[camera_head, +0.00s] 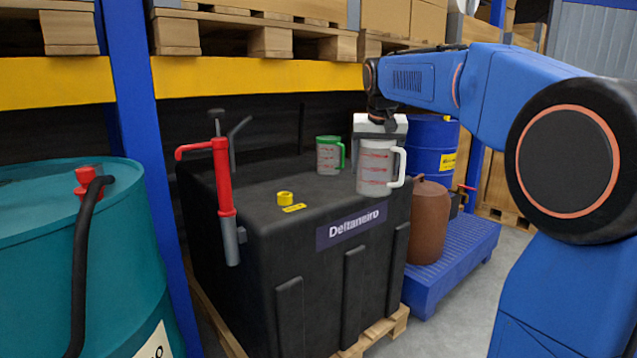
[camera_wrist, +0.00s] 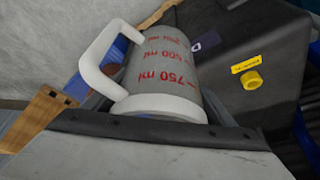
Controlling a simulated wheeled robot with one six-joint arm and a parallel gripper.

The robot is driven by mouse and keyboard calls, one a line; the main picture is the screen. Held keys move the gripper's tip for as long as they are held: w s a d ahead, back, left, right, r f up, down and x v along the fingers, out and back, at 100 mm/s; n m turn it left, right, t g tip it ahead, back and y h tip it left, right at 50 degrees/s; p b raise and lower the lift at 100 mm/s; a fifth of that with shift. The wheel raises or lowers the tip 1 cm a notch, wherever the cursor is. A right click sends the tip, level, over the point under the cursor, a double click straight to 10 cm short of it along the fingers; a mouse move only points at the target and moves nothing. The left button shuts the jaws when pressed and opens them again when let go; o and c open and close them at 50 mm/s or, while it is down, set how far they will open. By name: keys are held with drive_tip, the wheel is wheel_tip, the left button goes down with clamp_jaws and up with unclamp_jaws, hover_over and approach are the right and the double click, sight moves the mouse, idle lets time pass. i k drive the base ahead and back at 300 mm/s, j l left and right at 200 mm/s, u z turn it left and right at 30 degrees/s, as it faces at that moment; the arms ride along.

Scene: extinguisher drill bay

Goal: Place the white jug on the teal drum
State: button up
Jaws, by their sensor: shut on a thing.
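The white jug (camera_head: 377,170) has a white rim, a white handle and red volume marks. In the head view it is at the right front corner of the black tank's top. My gripper (camera_head: 379,127) is directly above it and shut on it. The jug fills the middle of the wrist view (camera_wrist: 170,75), its handle to the left. I cannot tell whether its base touches the tank. The teal drum (camera_head: 70,270) stands at the left edge of the head view, its top partly visible, with a red fitting and a black hose on it.
The black tank (camera_head: 300,240) carries a green-rimmed jug (camera_head: 329,155), a yellow cap (camera_head: 285,198) and a red hand pump (camera_head: 222,180). A blue rack post (camera_head: 140,150) stands between drum and tank. A brown container (camera_head: 429,222) and blue drum (camera_head: 432,145) stand at right.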

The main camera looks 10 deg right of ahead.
sight(25, 209)
drive_tip(key=i+j, duration=0.15)
drive_tip(key=i, duration=0.4)
drive_tip(key=i+j, duration=0.2)
drive_tip(key=i, duration=0.4)
